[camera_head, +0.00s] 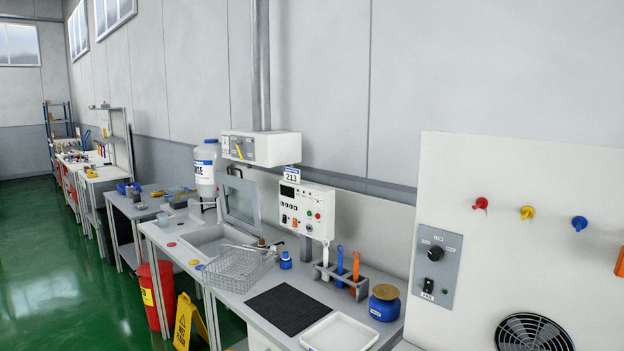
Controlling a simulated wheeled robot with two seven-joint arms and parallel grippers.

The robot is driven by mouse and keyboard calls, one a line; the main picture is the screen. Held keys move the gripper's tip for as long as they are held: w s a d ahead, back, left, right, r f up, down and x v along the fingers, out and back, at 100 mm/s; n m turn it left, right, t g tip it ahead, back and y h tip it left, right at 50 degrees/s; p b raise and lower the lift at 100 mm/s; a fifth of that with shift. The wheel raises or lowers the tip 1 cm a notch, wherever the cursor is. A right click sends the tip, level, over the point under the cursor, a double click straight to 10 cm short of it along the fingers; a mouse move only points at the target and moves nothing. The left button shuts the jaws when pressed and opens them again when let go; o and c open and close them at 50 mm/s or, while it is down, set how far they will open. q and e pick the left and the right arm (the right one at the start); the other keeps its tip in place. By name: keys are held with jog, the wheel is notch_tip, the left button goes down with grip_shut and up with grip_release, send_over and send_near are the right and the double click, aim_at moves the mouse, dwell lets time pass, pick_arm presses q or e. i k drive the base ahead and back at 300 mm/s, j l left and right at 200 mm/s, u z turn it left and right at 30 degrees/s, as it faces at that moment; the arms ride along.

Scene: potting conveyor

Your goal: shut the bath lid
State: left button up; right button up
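The bath lid (257,224) is a grey frame with a pale, see-through-looking panel. It stands raised and open at the back edge of the sink-like bath (190,241), leaning a little. The bath is set into the grey bench, and its opening is uncovered at the left; its right part is partly hidden by a wire basket (238,270). Neither of my grippers shows in the head view.
A control box (307,208) stands right of the lid, and a white jug (205,165) stands left. A yellow floor sign (187,322) stands in front.

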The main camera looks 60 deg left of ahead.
aim_at(250, 186)
jog(key=u, duration=2.4)
jog(key=i+j, duration=0.2)
jog(key=j, duration=0.15)
jog(key=i+j, duration=0.25)
jog(key=j, duration=0.15)
jog(key=i+j, duration=0.2)
jog(key=j, duration=0.15)
jog(key=i+j, duration=0.25)
jog(key=i+j+z, duration=0.1)
jog(key=j, duration=0.4)
jog(key=i+j, duration=0.5)
jog(key=j, duration=0.25)
jog(key=i+j, duration=0.25)
jog(key=j, duration=0.15)
